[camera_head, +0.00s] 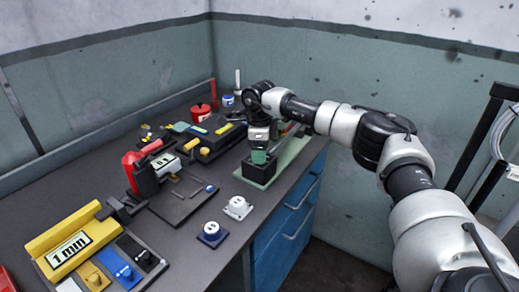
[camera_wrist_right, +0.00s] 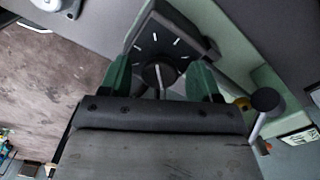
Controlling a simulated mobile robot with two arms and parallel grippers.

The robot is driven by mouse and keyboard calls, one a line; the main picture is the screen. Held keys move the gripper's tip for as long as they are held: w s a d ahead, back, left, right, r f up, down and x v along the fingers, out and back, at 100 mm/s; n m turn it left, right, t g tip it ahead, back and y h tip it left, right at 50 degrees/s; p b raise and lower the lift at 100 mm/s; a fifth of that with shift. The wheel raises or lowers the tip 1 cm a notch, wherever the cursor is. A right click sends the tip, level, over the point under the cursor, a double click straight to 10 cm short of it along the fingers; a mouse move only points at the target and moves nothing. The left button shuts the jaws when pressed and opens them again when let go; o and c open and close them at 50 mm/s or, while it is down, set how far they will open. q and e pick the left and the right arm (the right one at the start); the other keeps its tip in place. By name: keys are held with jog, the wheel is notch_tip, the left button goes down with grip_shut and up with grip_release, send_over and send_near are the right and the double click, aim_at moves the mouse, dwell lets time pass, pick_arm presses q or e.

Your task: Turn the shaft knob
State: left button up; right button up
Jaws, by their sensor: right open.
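The shaft knob (camera_wrist_right: 158,73) is a dark round knob with a pale pointer line, on a black box (camera_wrist_right: 172,30) whose face has white tick marks around it. In the head view the black box (camera_head: 259,173) stands on a green base plate (camera_head: 286,158) near the right edge of the bench. My right gripper (camera_wrist_right: 160,80) is open, its green fingers on either side of the knob. I cannot tell whether they touch it. In the head view my right gripper (camera_head: 259,156) points down over the box and hides the knob. My left gripper is not in view.
A dark lever with a round black end (camera_wrist_right: 265,100) stands close to my right gripper. Walls close off the back.

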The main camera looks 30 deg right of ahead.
jog(key=shift+c, duration=0.4)
jog(key=c, duration=0.9)
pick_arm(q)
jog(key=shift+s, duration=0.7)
pick_arm(e)
jog(key=shift+o, duration=0.2)
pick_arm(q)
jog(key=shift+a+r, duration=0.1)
pick_arm(e)
jog(key=shift+m, duration=0.3)
jog(key=m+p, duration=0.2)
jog(key=m, duration=0.1)
jog(key=shift+r, duration=0.1)
pick_arm(q)
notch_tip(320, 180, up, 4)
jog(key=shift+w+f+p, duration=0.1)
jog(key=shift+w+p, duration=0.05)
jog(key=shift+p, duration=0.95)
pick_arm(e)
jog(key=m, duration=0.5)
jog(key=shift+a, duration=0.1)
jog(key=shift+m, duration=0.3)
